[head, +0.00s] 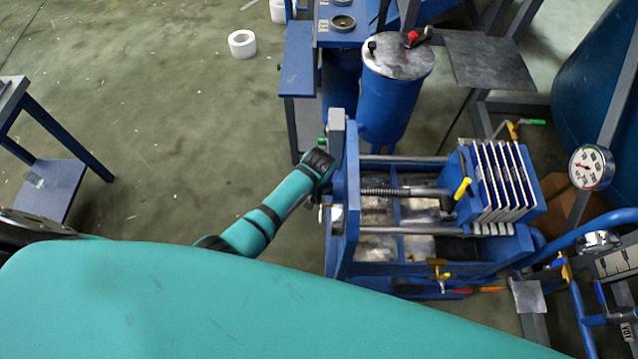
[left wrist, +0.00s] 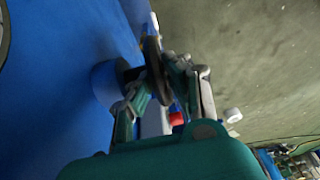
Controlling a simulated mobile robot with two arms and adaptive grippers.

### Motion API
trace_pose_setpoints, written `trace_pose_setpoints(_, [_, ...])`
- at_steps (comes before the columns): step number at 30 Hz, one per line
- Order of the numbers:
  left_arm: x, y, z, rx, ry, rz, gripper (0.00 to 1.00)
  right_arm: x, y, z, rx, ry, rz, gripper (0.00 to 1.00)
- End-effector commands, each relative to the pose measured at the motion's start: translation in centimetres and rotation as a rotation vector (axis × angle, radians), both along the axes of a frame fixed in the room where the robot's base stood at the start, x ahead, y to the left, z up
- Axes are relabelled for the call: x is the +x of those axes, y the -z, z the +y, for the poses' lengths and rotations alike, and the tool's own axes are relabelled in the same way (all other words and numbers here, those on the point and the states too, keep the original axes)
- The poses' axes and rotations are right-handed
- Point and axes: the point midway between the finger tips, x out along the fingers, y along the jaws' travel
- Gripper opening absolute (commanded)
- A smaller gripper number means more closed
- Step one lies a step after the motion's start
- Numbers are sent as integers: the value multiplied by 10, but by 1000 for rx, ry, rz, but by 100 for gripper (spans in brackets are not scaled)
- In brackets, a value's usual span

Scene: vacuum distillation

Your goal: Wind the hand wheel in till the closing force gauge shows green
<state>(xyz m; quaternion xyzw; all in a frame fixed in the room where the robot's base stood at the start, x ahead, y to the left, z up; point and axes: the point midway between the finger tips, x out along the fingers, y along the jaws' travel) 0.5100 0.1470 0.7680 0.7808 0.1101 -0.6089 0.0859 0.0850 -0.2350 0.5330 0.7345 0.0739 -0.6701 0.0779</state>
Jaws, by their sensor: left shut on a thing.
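My left gripper (head: 319,163) is at the left end of the blue press frame (head: 350,215). In the left wrist view its fingers (left wrist: 160,82) are shut on the dark rim of the hand wheel (left wrist: 152,60), seen nearly edge-on. In the head view my gripper and the frame hide most of the wheel. The screw (head: 385,191) runs right from the frame towards the blue pusher block and the stack of white plates (head: 503,180). A round white dial (head: 591,167) stands at the right; I cannot tell whether it is the closing force gauge. My right gripper is not in view.
A blue drum (head: 388,105) stands behind the press, next to a blue bench (head: 297,60). A white roll (head: 242,43) lies on the floor. Blue pipework (head: 575,235) is at the right. The floor left of the press is mostly clear.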

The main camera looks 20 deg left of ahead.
Motion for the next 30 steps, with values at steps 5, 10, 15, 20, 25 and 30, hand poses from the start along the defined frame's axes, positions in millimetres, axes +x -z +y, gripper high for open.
trace_pose_setpoints(5, [0, 0, 0, 0, 1, 1, 0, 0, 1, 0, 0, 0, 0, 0])
trace_pose_setpoints(10, [0, 0, 0, 0, 1, 1, 31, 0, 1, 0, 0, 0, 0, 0])
trace_pose_setpoints(15, [0, 0, 0, 0, 1, 2, 37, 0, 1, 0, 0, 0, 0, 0])
trace_pose_setpoints(20, [0, -1, 0, 0, 1, 2, 37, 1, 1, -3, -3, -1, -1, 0])
trace_pose_setpoints(25, [-3, -13, -1, -2, 0, 0, 37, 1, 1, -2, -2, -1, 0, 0])
trace_pose_setpoints(30, [-9, -42, -4, -3, 1, -2, 37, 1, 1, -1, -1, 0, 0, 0])
